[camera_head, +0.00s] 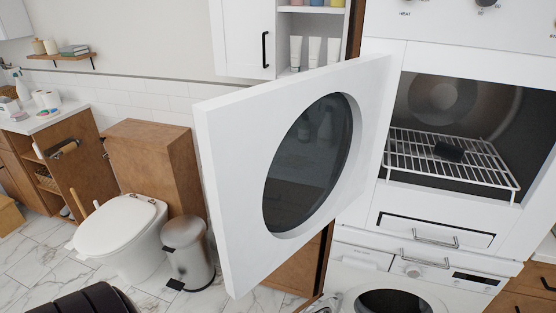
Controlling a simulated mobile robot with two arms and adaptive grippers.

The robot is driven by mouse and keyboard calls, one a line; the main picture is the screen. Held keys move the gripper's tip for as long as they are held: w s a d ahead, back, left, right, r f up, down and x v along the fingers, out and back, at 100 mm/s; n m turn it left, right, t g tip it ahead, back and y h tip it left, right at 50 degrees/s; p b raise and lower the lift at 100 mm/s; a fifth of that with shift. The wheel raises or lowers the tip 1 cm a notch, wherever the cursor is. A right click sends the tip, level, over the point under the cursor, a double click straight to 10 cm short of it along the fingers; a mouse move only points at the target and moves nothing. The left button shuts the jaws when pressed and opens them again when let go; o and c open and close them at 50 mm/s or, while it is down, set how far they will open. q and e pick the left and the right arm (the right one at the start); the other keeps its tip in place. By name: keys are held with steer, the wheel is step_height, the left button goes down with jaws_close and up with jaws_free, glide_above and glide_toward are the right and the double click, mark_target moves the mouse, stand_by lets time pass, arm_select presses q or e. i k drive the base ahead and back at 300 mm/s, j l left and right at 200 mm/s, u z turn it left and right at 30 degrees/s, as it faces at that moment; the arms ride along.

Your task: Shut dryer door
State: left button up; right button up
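The dryer door (232,180) is a white panel with a round dark window (310,160). It stands wide open, swung out toward me and to the left from the dryer (385,185). The dryer's opening is uncovered at the right. Neither of my grippers shows in the head view, and nothing I can see touches the door.
A washing machine (365,258) sits below the dryer. Left of the door are a metal pedal bin (190,252), a toilet (120,228) and a wooden cabinet (150,150). A white wall cabinet (240,40) hangs behind the door. A dark, unclear shape cuts into the bottom left edge.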

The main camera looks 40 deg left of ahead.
mark_target(280, 159)
steer(key=j+z, duration=0.2)
steer(key=j, duration=0.4)
steer(key=j+z, duration=0.15)
steer(key=j, duration=0.4)
steer(key=k+j+z, duration=0.2)
steer(key=j, duration=0.35)
steer(key=j+z, duration=0.2)
steer(key=j, duration=0.4)
